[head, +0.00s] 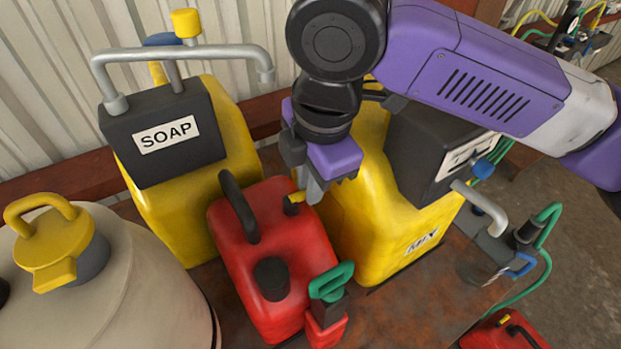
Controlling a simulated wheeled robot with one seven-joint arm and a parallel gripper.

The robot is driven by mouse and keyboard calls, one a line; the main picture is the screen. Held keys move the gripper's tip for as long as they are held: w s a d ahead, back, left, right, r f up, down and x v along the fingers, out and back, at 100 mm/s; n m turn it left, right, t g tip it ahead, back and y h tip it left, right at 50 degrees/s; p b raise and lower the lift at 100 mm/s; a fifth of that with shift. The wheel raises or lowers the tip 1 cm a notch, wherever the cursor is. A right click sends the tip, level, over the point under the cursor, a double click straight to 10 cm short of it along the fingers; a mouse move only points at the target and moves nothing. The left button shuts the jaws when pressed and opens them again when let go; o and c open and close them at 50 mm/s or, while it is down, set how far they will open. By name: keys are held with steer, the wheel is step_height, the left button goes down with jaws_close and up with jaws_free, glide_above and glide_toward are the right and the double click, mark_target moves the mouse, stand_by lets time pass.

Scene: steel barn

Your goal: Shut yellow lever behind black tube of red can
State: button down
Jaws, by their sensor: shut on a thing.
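The red can (231,258) stands on the rusty bench between two yellow cans. It has a black handle, a black cap (272,277) and a green handle at its front right corner. A small yellow lever (298,197) with a short black tube (290,207) shows at its back right corner. My gripper (314,190) points down from above at that corner. Its fingers are shut at the yellow lever and hide part of it. The exact grip and the lever's angle are hard to see.
A yellow SOAP can (170,215) with a grey pipe stands close behind left. A yellow MIX can (365,235) stands close on the right, beneath my arm. A cream tank (130,275) fills the lower left. Another red can (505,330) and green hoses are at lower right.

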steer(key=m+p, duration=0.1)
steer(key=m, duration=0.1)
steer(key=s+m+p, duration=0.1)
steer(key=m+p, duration=0.1)
steer(key=shift+s+r+m+h, duration=0.2)
steer(key=shift+m+h, duration=0.1)
steer(key=shift+h, duration=0.1)
steer(key=m+p, duration=0.1)
steer(key=m, duration=0.1)
steer(key=s+m+p, duration=0.1)
steer(key=m+p, duration=0.1)
steer(key=shift+h, duration=0.4)
steer(key=m, duration=0.3)
steer(key=s+m, duration=0.1)
steer(key=shift+a+f+m+h, duration=0.15)
steer(key=shift+a+m+h, duration=0.25)
steer(key=shift+s+a+m+g+h, duration=0.15)
steer(key=shift+s+a+m, duration=0.1)
steer(key=shift+m, duration=0.75)
steer(key=shift+s+a+m+g+h, duration=0.15)
steer(key=shift+a+m, duration=0.05)
steer(key=shift+m, duration=0.8)
steer(key=c, duration=1.4)
jaws_free()
step_height(320, 180, up, 8)
steer(key=a, duration=0.1)
steer(key=shift+s+a+f+b, duration=0.15)
steer(key=shift+s+f+b, duration=0.05)
steer(key=shift+s+b, duration=0.2)
